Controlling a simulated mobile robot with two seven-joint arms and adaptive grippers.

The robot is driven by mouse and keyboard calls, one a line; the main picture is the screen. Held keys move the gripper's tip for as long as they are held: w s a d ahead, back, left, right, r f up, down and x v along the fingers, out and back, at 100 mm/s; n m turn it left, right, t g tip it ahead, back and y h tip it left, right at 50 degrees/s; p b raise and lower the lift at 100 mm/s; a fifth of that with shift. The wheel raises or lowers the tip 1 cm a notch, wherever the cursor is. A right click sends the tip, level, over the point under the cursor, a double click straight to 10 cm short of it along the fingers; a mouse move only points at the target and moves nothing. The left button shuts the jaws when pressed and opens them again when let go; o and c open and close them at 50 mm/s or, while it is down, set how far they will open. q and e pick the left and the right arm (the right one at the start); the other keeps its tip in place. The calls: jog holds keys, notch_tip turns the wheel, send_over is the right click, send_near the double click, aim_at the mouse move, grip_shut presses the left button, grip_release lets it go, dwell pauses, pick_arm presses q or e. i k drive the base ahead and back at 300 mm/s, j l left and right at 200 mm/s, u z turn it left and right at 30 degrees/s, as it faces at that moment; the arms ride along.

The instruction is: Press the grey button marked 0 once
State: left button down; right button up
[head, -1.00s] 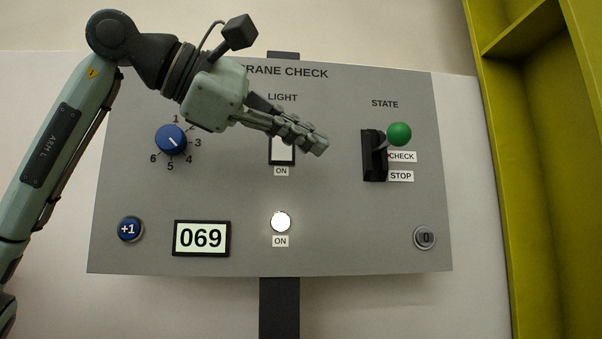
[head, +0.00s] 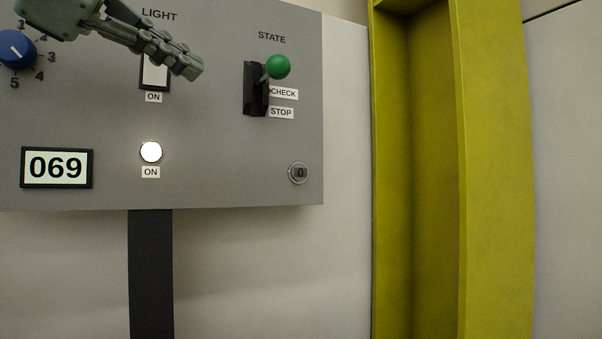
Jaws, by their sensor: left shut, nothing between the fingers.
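The grey button marked 0 (head: 299,173) is a small round button at the lower right corner of the grey panel (head: 215,150). My left gripper (head: 190,67) is shut and empty. It shows in front of the light switch (head: 155,75) and hides its upper part, up and to the left of the button in the picture and apart from it. My right gripper is not in view.
A lit white lamp (head: 151,152) and a display (head: 57,168) reading 069 are left. A blue dial (head: 16,49) is cut by the edge. A yellow-green frame (head: 490,170) stands right of the panel.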

aim_at(299, 172)
jog(key=k+l, duration=0.15)
jog(key=k, duration=0.35)
jog(key=k+l, duration=0.2)
jog(key=k, duration=0.3)
jog(key=k+l, duration=0.15)
jog(key=k, duration=0.3)
